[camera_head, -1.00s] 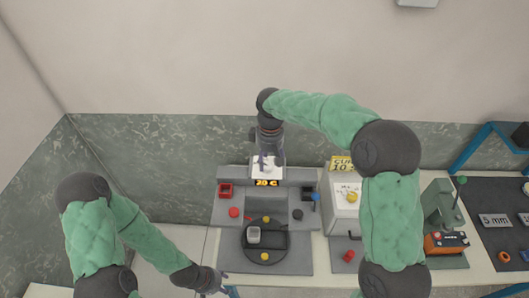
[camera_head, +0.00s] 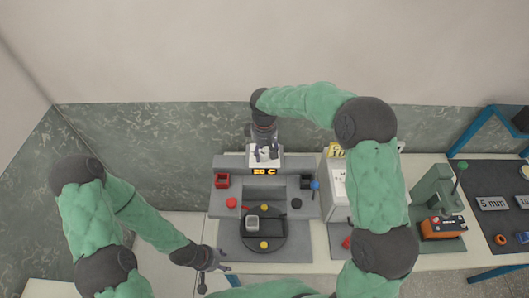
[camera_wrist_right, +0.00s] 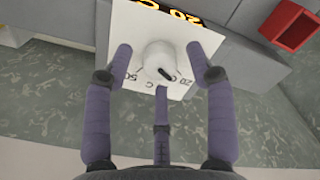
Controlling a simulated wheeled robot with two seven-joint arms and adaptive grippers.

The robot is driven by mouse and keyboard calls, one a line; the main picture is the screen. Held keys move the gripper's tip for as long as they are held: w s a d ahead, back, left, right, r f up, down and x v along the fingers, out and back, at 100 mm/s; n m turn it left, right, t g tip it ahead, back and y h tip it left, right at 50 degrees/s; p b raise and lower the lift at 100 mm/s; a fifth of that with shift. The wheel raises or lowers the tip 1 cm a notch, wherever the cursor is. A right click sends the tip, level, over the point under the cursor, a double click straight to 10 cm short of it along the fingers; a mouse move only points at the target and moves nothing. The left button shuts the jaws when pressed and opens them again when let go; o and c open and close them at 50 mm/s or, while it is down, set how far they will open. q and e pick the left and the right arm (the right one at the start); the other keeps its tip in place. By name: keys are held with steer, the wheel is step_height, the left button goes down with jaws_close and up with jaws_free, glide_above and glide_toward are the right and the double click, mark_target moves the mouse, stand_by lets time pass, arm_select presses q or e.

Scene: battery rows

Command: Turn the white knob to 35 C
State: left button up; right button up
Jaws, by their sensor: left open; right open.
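The white knob (camera_wrist_right: 158,62) sits on a white dial plate (camera_wrist_right: 118,85) with black marks, among them 20 and 50. Its black pointer mark faces the 20 side. My right gripper (camera_wrist_right: 162,66) is open, with its purple fingers on both sides of the knob and one below; I cannot tell if they touch it. In the head view the right gripper (camera_head: 264,153) hangs over the plate on the grey machine (camera_head: 225,194). An orange display (camera_head: 264,171) there reads 20 C. My left gripper (camera_head: 208,268) is open and empty, low at the left of the bench.
A red box (camera_head: 221,181) and a red button (camera_head: 231,203) are on the machine's left. A white box (camera_head: 335,185) and a green press (camera_head: 433,190) stand to the right.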

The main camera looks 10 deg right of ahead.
steer(key=shift+f, duration=0.55)
jaws_close()
